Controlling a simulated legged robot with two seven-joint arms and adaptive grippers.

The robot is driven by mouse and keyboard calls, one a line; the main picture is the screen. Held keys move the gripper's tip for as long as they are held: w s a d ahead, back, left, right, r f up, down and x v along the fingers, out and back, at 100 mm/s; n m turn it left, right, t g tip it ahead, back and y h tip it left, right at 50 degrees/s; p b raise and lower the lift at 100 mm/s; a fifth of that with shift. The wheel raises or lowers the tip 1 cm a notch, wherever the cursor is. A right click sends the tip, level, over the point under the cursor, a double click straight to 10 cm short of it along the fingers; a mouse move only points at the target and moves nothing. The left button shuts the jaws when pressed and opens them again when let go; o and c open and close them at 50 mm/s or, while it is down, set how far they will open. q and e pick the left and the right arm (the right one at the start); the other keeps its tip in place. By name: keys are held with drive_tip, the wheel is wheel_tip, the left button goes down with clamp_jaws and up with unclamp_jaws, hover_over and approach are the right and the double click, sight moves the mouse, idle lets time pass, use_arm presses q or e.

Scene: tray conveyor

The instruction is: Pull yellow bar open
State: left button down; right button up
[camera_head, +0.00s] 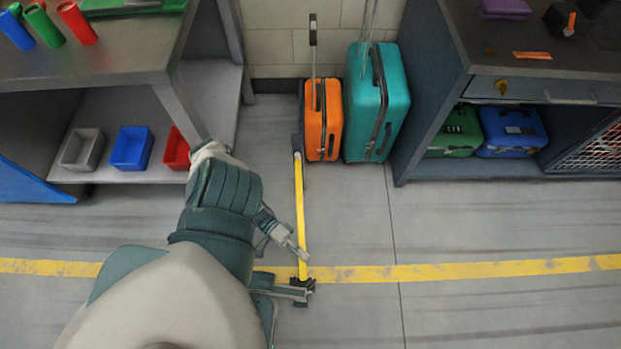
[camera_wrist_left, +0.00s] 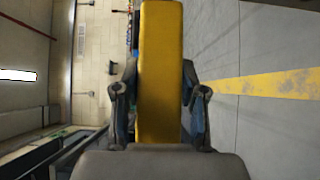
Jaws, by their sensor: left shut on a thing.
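The yellow bar (camera_head: 299,205) is long and thin. In the head view it runs from a dark mount beside the orange suitcase toward me, over the floor. My left gripper (camera_head: 302,270) is shut on the near end of the bar, with one finger on each side. In the left wrist view the yellow bar (camera_wrist_left: 160,70) fills the middle and lies between the two fingers of my left gripper (camera_wrist_left: 160,100). The dark mount at the bar's far end shows only small. My right gripper is in neither view.
An orange suitcase (camera_head: 322,130) and a teal suitcase (camera_head: 376,110) stand against the back wall. A workbench with bins (camera_head: 131,150) on its lower shelf is at left. A dark bench (camera_head: 560,75) is at right. The floor (camera_head: 480,230) at centre right is clear, with a painted yellow line.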

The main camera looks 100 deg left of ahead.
use_arm(q)
drive_tip(key=shift+s+a+f, duration=0.1)
drive_tip(key=shift+s+f, duration=0.05)
drive_tip(key=shift+f, duration=0.1)
drive_tip(key=c, duration=0.8)
unclamp_jaws()
drive_tip(key=shift+o, duration=0.8)
drive_tip(key=shift+r, duration=0.1)
drive_tip(key=v, duration=1.2)
